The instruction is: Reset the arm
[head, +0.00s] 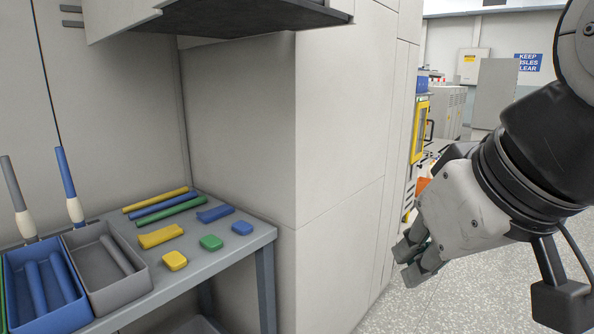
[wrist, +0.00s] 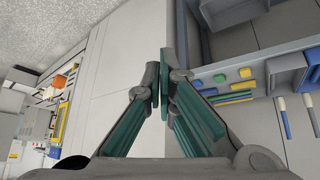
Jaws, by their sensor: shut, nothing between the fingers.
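My gripper (head: 418,262) is at the right of the head view, raised in front of the grey wall panels and clear of the table. In the wrist view its two fingers (wrist: 164,88) meet at the tips. They are shut with nothing between them. My arm comes in from the upper right in the head view.
A grey table (head: 215,262) at the left bears a blue tray (head: 42,252) and a grey tray (head: 72,242) with rods in them. Yellow, blue and green rods and blocks (head: 174,260) lie beside the trays. A cabinet (head: 270,60) overhangs. The speckled floor (head: 400,310) is clear.

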